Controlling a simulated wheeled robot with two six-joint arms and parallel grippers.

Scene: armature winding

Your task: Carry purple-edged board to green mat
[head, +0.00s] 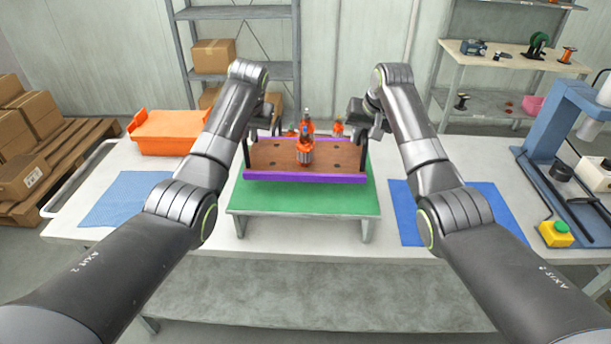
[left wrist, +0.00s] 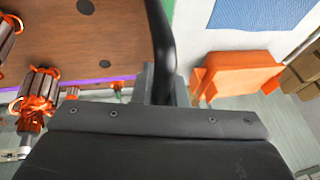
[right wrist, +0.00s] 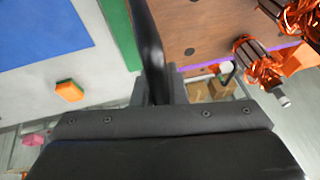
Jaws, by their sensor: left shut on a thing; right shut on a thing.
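The purple-edged board (head: 335,178) has a brown top with dark round holes, and lies level over the green mat (head: 300,198) on a low stand. I cannot tell whether it touches the mat. Armatures with orange windings (head: 304,152) stand on the board. My left gripper (head: 256,128) is shut on the board's left black handle, which also shows in the left wrist view (left wrist: 160,40). My right gripper (head: 361,124) is shut on the right black handle, seen in the right wrist view (right wrist: 148,40). The mat's back part is hidden behind the board.
An orange bin (head: 165,132) and a light blue mat (head: 125,198) are on the table's left. A blue mat (head: 460,212) lies to the right, beside a blue press (head: 560,140) and a yellow box with a green button (head: 556,233). Shelves stand behind.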

